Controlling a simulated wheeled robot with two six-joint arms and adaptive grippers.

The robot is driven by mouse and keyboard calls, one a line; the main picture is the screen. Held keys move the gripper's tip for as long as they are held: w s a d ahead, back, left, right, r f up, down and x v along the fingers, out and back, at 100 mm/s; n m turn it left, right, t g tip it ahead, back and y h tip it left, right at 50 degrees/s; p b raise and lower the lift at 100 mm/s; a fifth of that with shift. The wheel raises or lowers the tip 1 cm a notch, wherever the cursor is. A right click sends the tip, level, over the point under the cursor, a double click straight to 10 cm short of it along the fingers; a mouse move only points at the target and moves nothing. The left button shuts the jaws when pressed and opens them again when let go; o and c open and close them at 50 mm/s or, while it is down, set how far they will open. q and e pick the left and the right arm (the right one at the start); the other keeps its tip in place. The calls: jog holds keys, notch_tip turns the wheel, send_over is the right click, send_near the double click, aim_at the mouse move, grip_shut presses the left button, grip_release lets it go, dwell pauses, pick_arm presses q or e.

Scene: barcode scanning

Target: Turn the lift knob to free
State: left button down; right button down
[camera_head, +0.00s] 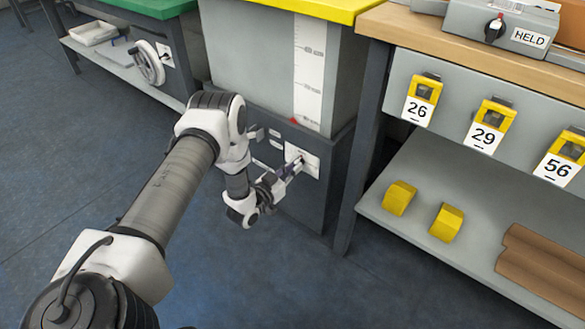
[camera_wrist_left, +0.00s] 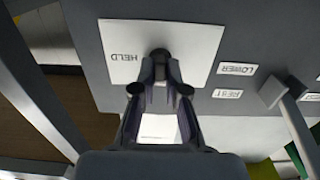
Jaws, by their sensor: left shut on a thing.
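A white plate (camera_head: 313,160) is on the front of the grey cabinet under the yellow top. My left gripper (camera_head: 291,169) reaches it from the left and is shut on the small dark knob (camera_wrist_left: 160,56) at its middle. In the left wrist view the gripper (camera_wrist_left: 160,72) has its fingertips on either side of the knob, hiding part of it. The plate (camera_wrist_left: 120,40) there carries the word HELD, seen upside down. No other word on the plate is readable. My right gripper is in neither view.
A lever (camera_wrist_left: 275,92) with LOWER and REST labels is beside the plate. At right, a bench holds a grey box (camera_head: 478,22) marked HELD, numbered yellow holders (camera_head: 487,125) and yellow blocks (camera_head: 399,198). The floor is clear.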

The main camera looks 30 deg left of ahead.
pick_arm(q)
jog(key=c, duration=1.2)
grip_release()
jog(key=shift+s, duration=0.1)
jog(key=s, duration=1.1)
jog(key=shift+s+a, duration=0.4)
jog(key=shift+a, duration=0.05)
